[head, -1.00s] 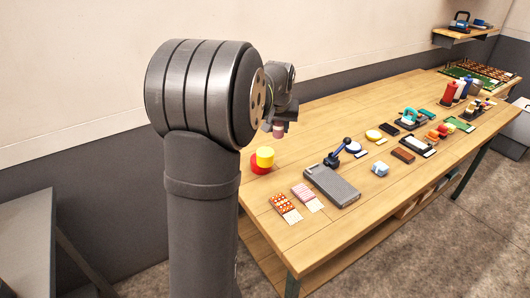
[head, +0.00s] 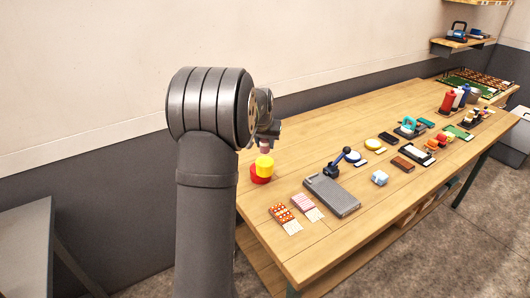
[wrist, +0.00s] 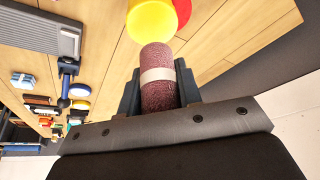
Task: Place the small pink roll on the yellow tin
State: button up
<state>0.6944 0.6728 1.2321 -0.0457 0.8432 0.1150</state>
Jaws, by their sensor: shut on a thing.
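The small pink roll (wrist: 160,80), dusky pink with a pale band around its middle, is held between the two fingers of my gripper (wrist: 160,92). It also shows in the head view (head: 265,147), just above the yellow tin in the picture. The yellow tin (head: 264,162) is a short round piece with a red round thing (head: 259,178) under or beside it; I cannot tell which. In the wrist view the yellow tin (wrist: 150,20) lies just beyond the roll's far end. Whether the roll touches the tin is not clear.
A grey ribbed block (head: 332,194) and a dark-blue-handled tool (head: 338,165) are to the right. Two patterned swatches (head: 282,213) lie near the front. Several small items stand farther along the wooden table (head: 330,120). Bare table surrounds the red thing.

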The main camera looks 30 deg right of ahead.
aim_at(265, 152)
jog(key=shift+f, duration=2)
jog(key=shift+f, duration=0.2)
jog(key=o, duration=1)
jog(key=shift+c, duration=0.2)
jog(key=shift+r, duration=0.15)
jog(key=v, duration=1.2)
